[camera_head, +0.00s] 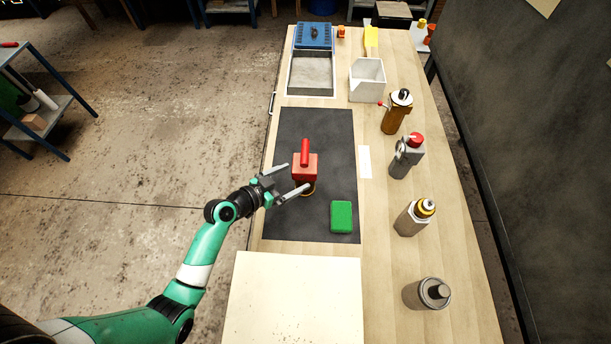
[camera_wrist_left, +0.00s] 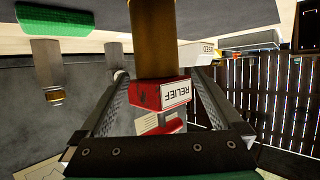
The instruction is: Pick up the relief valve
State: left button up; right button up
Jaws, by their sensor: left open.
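The relief valve (camera_head: 305,167) stands on the dark mat (camera_head: 335,130), with a red block body, a red bar on top and a brass ring low down. In the left wrist view its red body (camera_wrist_left: 160,95) bears a white "RELIEF" label, and a thick brass stem runs from it to the top of the picture. My left gripper (camera_head: 298,178) is open, with one finger on each side of the valve. In the left wrist view the fingers (camera_wrist_left: 165,105) flank the red body with gaps visible. My right gripper is out of view.
A green block (camera_head: 341,217) lies on the mat, right of the gripper. A white bin (camera_head: 367,82) and a metal tray (camera_head: 311,91) stand behind. A pale board (camera_head: 295,300) covers the front.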

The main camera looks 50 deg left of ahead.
pick_arm(q)
jog(key=b+x, duration=0.1)
jog(key=x, duration=0.4)
jog(key=shift+w+d+f+b, duration=0.2)
jog(key=shift+w+f+b, duration=0.05)
jog(key=shift+b, duration=0.05)
jog(key=shift+s, duration=0.1)
jog(key=shift+c, duration=0.2)
jog(key=shift+r, duration=0.1)
grip_shut()
